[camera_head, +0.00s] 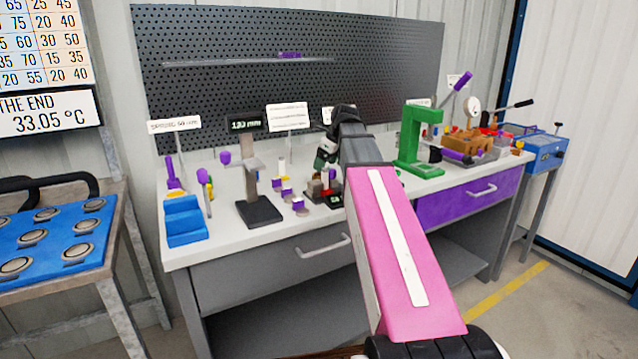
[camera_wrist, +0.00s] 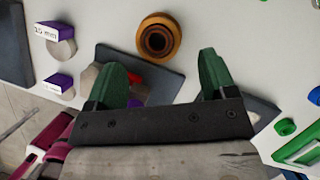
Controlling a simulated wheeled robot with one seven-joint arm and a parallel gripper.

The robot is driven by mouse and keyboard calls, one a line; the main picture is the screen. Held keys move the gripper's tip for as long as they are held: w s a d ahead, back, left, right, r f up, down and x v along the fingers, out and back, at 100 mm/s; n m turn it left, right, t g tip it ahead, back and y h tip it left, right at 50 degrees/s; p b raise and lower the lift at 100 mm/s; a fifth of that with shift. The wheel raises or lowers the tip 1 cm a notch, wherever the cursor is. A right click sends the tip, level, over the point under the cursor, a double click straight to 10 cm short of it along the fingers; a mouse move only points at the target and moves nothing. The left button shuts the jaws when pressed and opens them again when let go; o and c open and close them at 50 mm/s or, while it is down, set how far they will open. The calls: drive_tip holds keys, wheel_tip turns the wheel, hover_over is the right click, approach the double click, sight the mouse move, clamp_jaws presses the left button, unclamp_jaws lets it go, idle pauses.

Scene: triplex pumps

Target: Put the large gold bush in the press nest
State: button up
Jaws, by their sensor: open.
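The large gold bush (camera_wrist: 159,37) is a ringed, gold-brown round piece with a dark bore, seen from above in the wrist view. It sits just beyond my gripper (camera_wrist: 163,68), roughly centred between its green fingers. The fingers are spread and nothing is between them. In the head view my gripper (camera_head: 325,158) is low over the bench, partly covered by my arm, and I cannot make out the bush there. The green press (camera_head: 418,145) stands on the bench to the right. Its nest cannot be made out clearly.
A dark plate (camera_wrist: 160,85) lies under my fingers. Purple-topped pieces (camera_wrist: 62,82) stand to the left in the wrist view. In the head view a display stand (camera_head: 259,205) and a blue block (camera_head: 184,222) are left of my gripper; a brown fixture (camera_head: 468,143) is right of the press.

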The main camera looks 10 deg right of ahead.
sight(319, 174)
drive_tip(key=shift+x, duration=2.95)
drive_tip(key=shift+a, duration=0.15)
drive_tip(key=c, duration=1.2)
drive_tip(key=shift+r, duration=0.15)
drive_tip(key=shift+o, duration=0.2)
drive_tip(key=shift+r, duration=1.95)
drive_tip(key=s+a+r, duration=0.7)
drive_tip(key=a, duration=0.2)
drive_tip(key=shift+s, duration=0.15)
drive_tip(key=shift+a, duration=0.1)
